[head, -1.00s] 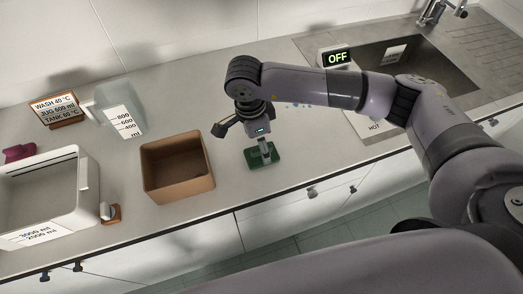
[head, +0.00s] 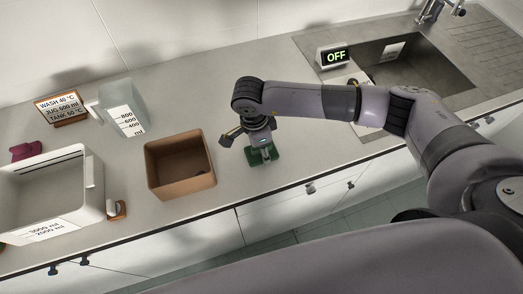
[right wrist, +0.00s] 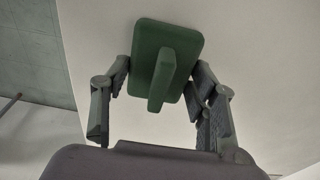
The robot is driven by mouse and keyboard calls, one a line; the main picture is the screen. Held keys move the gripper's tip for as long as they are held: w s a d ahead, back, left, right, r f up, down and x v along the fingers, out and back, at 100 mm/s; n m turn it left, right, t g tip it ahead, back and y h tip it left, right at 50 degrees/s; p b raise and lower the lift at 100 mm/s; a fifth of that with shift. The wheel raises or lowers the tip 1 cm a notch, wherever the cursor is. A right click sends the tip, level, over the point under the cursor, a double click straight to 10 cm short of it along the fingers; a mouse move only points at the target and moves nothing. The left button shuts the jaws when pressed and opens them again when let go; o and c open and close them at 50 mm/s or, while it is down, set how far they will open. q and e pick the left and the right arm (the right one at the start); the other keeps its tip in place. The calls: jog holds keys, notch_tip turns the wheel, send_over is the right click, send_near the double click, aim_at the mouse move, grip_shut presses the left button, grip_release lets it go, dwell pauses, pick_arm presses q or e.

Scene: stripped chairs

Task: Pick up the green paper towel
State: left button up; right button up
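The green paper towel (head: 272,157) looks like a flat green pad with a raised upright ridge. It lies on the counter to the right of the brown box, near the front edge. It also shows in the right wrist view (right wrist: 149,42). My right gripper (head: 262,148) points down right over it and hides part of it in the head view. In the right wrist view, the fingers of this gripper (right wrist: 161,72) are spread on both sides of the raised ridge, with gaps between. My left gripper is not in view.
A brown open box (head: 182,187) stands just left of the gripper. A white tub (head: 92,206), a jug (head: 122,104) and a sign (head: 61,108) are farther left. An OFF display (head: 335,56) and a sink (head: 437,75) are at the right.

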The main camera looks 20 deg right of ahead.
jog(key=c, duration=0.4)
jog(key=shift+c, duration=0.2)
jog(key=shift+r, duration=0.5)
notch_tip(320, 180, up, 19)
jog(key=b, duration=0.5)
jog(key=shift+b, duration=0.35)
